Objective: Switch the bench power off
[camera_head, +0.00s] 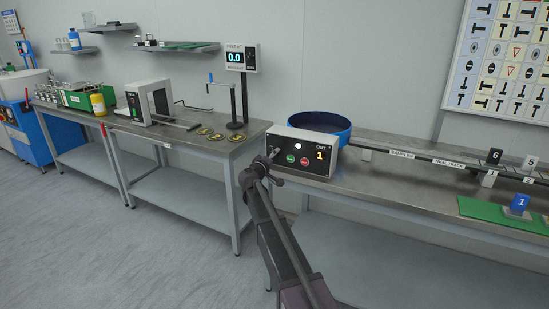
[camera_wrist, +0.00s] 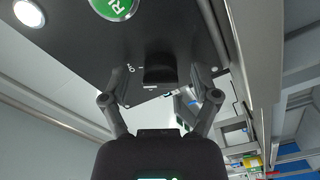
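The power control box (camera_head: 306,155) stands on the right bench. My gripper (camera_wrist: 161,84) is open there, one finger on each side of the knob, with gaps visible. The green button (camera_wrist: 114,7) and the lit white lamp (camera_wrist: 29,13) also show.
A blue round bowl (camera_head: 322,125) stands behind the box. A rail with numbered stops (camera_head: 450,163) runs right, near a green mat (camera_head: 500,214) and a blue block (camera_head: 519,203). The left bench (camera_head: 165,133) holds instruments. The floor between is clear.

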